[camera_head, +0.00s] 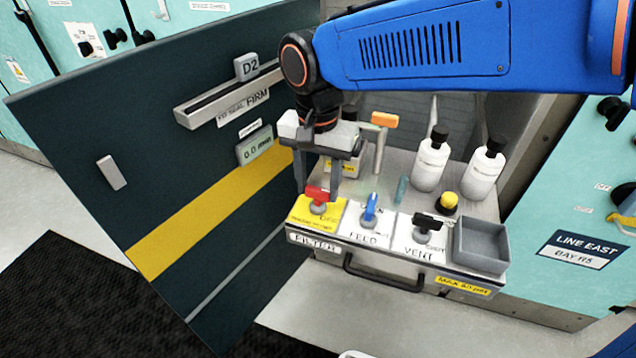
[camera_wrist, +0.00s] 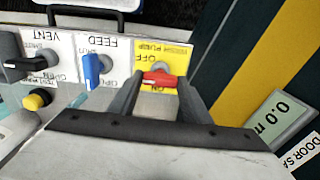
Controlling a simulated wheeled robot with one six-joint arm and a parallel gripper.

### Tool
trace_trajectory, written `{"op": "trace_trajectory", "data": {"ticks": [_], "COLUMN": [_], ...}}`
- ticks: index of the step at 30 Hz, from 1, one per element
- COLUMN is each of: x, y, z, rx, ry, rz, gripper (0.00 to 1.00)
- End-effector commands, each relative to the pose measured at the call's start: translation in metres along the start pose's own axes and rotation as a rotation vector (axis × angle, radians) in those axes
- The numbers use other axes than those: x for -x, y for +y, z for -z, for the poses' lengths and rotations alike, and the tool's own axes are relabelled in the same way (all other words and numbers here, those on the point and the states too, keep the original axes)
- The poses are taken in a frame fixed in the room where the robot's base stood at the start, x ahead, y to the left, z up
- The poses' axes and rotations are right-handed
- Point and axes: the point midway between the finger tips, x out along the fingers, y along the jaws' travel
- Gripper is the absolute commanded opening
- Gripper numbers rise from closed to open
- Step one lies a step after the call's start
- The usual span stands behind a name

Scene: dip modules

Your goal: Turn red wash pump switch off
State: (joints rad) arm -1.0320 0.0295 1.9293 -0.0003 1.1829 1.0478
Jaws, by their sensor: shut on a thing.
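The red wash pump switch (camera_head: 318,194) is on a yellow plate (camera_head: 302,214) at the left end of the panel, above the FILTER label. My gripper (camera_head: 317,187) reaches down over it, with one finger on each side, shut on the red handle. In the wrist view the red switch (camera_wrist: 160,79) lies roughly crosswise between the two fingertips (camera_wrist: 157,84). I cannot tell which mark the handle points to.
To the right are the blue FEED switch (camera_head: 370,207), black VENT switch (camera_head: 428,222), grey tray (camera_head: 482,247) and yellow button (camera_head: 447,202). White bottles (camera_head: 431,163) stand behind. A dark open door (camera_head: 150,170) is close on the left. A black handle (camera_head: 385,280) runs along the front.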

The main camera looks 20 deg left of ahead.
Motion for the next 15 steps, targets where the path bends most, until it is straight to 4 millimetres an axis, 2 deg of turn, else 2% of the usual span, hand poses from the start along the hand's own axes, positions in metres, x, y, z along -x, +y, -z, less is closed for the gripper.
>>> {"op": "trace_trajectory", "data": {"ticks": [4, 5, 6, 7, 15], "x": [0.0011, 0.0011, 0.0011, 0.001, 0.0006], "y": [-0.0004, -0.0004, -0.0004, -0.0004, -0.0002], "z": [0.0004, 0.0003, 0.0003, 0.0003, 0.0001], "rx": [-0.001, -0.001, -0.001, 0.0, 0.0], "ry": [0.001, 0.001, 0.001, 0.001, 0.0], "rz": [0.002, 0.002, 0.002, 0.002, 0.001], "gripper": [0.21, 0.48, 0.58, 0.62, 0.62]}}
